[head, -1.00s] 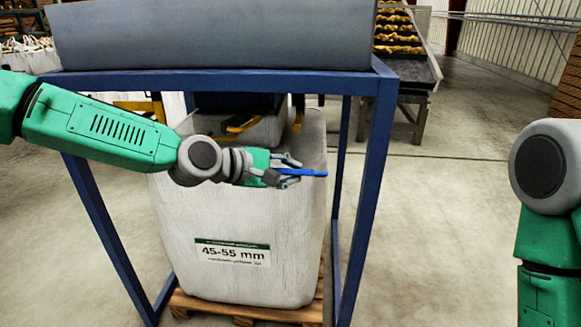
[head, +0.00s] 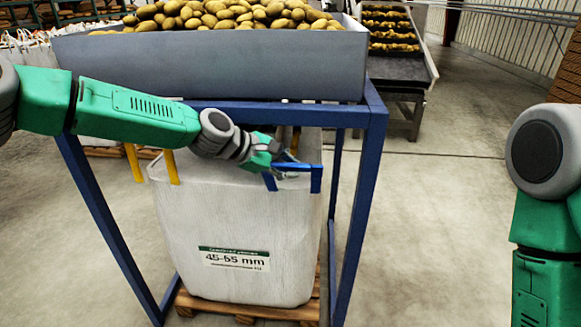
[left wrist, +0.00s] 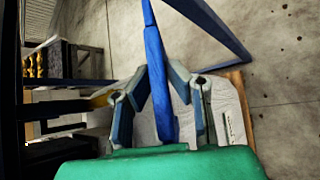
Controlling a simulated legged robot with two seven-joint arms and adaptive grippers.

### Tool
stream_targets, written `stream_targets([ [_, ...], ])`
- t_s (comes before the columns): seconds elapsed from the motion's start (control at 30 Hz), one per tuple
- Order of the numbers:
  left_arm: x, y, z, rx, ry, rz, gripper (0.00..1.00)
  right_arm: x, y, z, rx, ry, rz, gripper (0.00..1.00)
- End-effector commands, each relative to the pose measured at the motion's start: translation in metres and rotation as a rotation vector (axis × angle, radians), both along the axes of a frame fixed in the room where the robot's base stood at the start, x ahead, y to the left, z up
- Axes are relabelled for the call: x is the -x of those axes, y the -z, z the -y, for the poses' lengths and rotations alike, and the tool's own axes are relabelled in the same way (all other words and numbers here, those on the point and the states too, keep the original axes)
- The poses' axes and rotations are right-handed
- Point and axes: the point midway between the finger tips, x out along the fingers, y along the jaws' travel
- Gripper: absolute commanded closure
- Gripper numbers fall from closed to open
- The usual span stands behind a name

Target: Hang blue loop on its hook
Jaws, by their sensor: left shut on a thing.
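The blue loop (head: 316,180) is a strap at the top front right corner of the white bulk bag (head: 240,225). My left gripper (head: 290,167) is shut on the blue loop, just above the bag's top edge. In the left wrist view, the blue loop (left wrist: 157,80) runs between the two fingers (left wrist: 160,98) and away from them. The strap's ends hang down toward the bag in the head view. I cannot make out the loop's hook. My right gripper is outside the views.
A grey hopper (head: 220,75) of potatoes (head: 225,14) sits above. Yellow straps (head: 171,167) rise at the bag's left. The bag stands on a wooden pallet (head: 245,312).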

Motion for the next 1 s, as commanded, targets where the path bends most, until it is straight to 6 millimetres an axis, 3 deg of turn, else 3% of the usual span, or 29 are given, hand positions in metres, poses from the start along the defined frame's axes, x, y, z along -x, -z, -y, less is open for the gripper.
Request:
stream_targets([
  [0.17, 0.0, -0.001, 0.0, 0.0, -0.001, 0.002, 1.0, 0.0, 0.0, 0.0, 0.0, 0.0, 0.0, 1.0],
  [0.2, 0.0, -0.001, 0.0, 0.0, -0.001, 0.002, 0.84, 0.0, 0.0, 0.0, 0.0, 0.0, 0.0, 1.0],
  [0.27, 0.0, -0.001, 0.0, 0.0, -0.001, 0.002, 0.67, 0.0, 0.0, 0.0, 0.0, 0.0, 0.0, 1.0],
  [0.67, 0.001, -0.004, -0.005, 0.0, -0.001, 0.002, 0.67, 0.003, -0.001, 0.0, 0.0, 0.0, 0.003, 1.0],
  [1.0, 0.027, -0.042, -0.052, 0.001, -0.003, 0.004, 0.67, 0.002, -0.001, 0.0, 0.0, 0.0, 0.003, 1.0],
])
